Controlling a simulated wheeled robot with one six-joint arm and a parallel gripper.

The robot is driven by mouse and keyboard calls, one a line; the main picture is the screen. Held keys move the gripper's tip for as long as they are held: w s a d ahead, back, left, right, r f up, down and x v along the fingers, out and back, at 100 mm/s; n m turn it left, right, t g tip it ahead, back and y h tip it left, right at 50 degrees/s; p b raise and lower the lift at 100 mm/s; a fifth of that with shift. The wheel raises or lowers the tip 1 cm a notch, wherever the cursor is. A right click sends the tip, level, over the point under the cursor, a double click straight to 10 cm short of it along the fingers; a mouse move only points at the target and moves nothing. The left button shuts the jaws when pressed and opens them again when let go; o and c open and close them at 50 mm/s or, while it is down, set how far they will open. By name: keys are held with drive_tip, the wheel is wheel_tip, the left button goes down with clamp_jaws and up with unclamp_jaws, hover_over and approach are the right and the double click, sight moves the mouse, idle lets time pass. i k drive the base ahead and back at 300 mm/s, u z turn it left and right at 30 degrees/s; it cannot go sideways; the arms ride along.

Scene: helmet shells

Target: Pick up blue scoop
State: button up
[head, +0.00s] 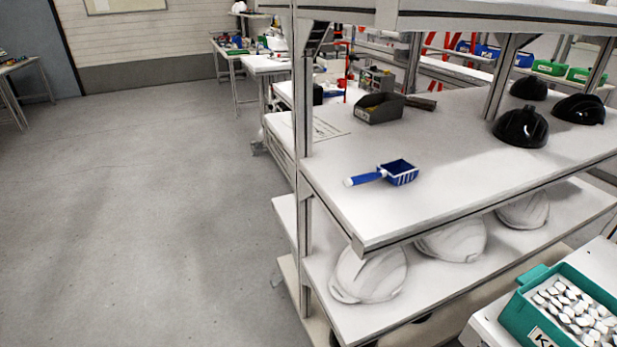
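The blue scoop (398,173) lies on the white top shelf (455,165) of the rack, near its front left part. Its blue bowl with pale stripes is to the right, and its blue handle with a white end points left. Nothing touches the scoop. My gripper is not visible in the head view.
A grey bin (380,108) stands behind the scoop. Black helmet shells (521,127) sit at the shelf's right. White helmet shells (370,275) fill the shelf below. A rack post (301,100) rises at the left edge. A green crate (545,310) stands front right. The left floor is clear.

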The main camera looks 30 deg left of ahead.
sight(398, 172)
drive_tip(key=u, duration=0.9)
drive_tip(key=k, duration=1.3)
drive_tip(key=u, duration=0.7)
drive_tip(key=i, duration=0.7)
drive_tip(key=u, duration=0.75)
drive_tip(key=i, duration=1.45)
drive_tip(key=z, duration=1.1)
drive_tip(key=i, duration=0.3)
drive_tip(key=z, duration=0.2)
